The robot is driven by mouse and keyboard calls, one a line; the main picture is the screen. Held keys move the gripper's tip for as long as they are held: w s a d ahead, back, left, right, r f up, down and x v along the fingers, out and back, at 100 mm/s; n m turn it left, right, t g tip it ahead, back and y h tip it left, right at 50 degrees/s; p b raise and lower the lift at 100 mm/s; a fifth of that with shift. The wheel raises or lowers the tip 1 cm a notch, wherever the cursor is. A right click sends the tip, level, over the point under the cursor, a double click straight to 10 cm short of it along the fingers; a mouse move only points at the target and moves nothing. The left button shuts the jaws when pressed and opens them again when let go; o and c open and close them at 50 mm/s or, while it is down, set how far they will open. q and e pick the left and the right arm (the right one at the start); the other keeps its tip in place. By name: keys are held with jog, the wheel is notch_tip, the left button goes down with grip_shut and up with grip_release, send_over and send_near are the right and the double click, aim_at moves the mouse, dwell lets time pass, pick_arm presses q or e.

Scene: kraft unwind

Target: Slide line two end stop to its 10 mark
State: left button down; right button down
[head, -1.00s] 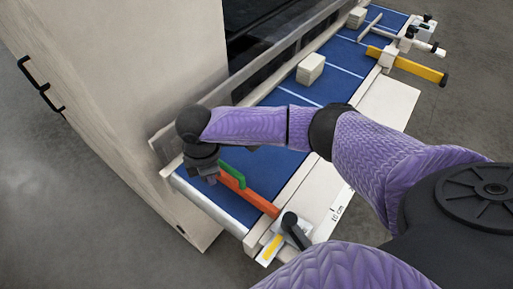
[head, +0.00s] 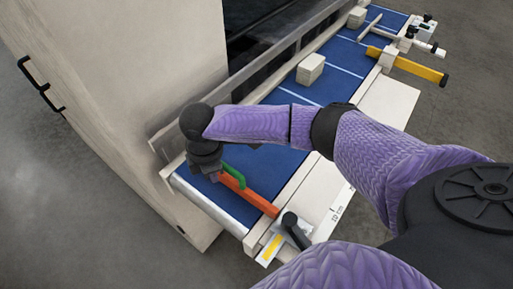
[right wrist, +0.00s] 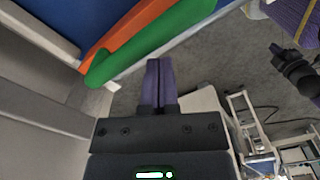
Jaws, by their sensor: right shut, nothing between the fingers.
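The end stop is an orange bar (head: 250,195) with a green handle (head: 234,178), lying across the near end of the blue belt. Its outer end meets a carriage with a black lever (head: 295,230) and a yellow strip (head: 272,246), on the rail beside a scale marked 10 cm (head: 337,213). My right gripper (head: 213,178) is at the bar's inner end. In the right wrist view its fingers (right wrist: 159,62) are shut and empty, close to the green handle (right wrist: 150,45) and orange bar (right wrist: 122,32). I cannot tell whether they touch it. My left gripper is out of view.
Tan blocks (head: 310,68) sit farther along the blue belt (head: 285,95). A yellow bar (head: 410,64) sticks out at the far side. A large beige cabinet (head: 120,90) stands left of the belt. Grey floor is clear at lower left.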

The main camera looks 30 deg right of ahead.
jog(key=shift+w+d, duration=0.25)
jog(key=shift+d, duration=0.45)
jog(key=shift+w+d, duration=0.25)
jog(key=shift+d, duration=0.5)
jog(key=shift+w+d, duration=0.25)
jog(key=shift+d, duration=0.45)
jog(key=shift+w+d, duration=0.25)
jog(key=shift+d, duration=0.4)
jog(key=shift+w+d, duration=0.2)
jog(key=shift+d, duration=0.4)
jog(key=shift+w+d+b, duration=0.35)
jog(key=shift+d, duration=0.5)
jog(key=shift+w+d+b, duration=0.3)
jog(key=shift+d, duration=0.55)
dwell(0.3)
jog(key=shift+s+a+r+p, duration=0.1)
jog(key=shift+s+a+p, duration=0.1)
jog(key=shift+a+p, duration=0.3)
jog(key=shift+s+a+p, duration=0.15)
jog(key=shift+a+p, duration=0.25)
jog(key=shift+a, duration=0.05)
notch_tip(320, 180, up, 9)
jog(key=p, duration=0.9)
jog(key=shift+p, duration=0.35)
